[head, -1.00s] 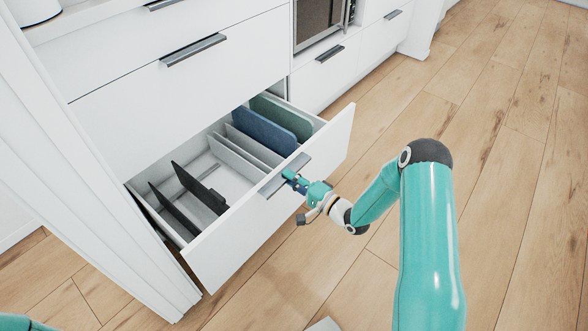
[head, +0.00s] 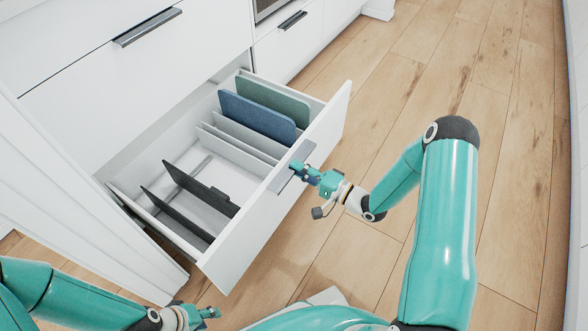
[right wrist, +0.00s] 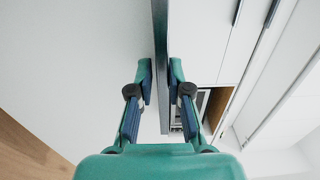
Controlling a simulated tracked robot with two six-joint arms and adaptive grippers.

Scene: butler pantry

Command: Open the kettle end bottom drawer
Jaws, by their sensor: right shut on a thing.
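The bottom drawer (head: 271,194) stands well out of the white cabinet, its inside open to view. Its dark grey bar handle (head: 290,169) sits at the top of the drawer front. My right gripper (head: 300,172) is shut on this handle. In the right wrist view the handle (right wrist: 160,50) runs between the two fingers of the right gripper (right wrist: 160,84). My left gripper (head: 208,312) is low at the left of the head view, away from the drawer; its jaw opening is too small to make out.
Inside the drawer stand a green board (head: 273,102), a blue board (head: 257,117) and dark dividers (head: 200,188). A closed drawer with a handle (head: 148,27) is above. White panelling (head: 90,220) borders the drawer's left. Wooden floor (head: 420,90) is clear to the right.

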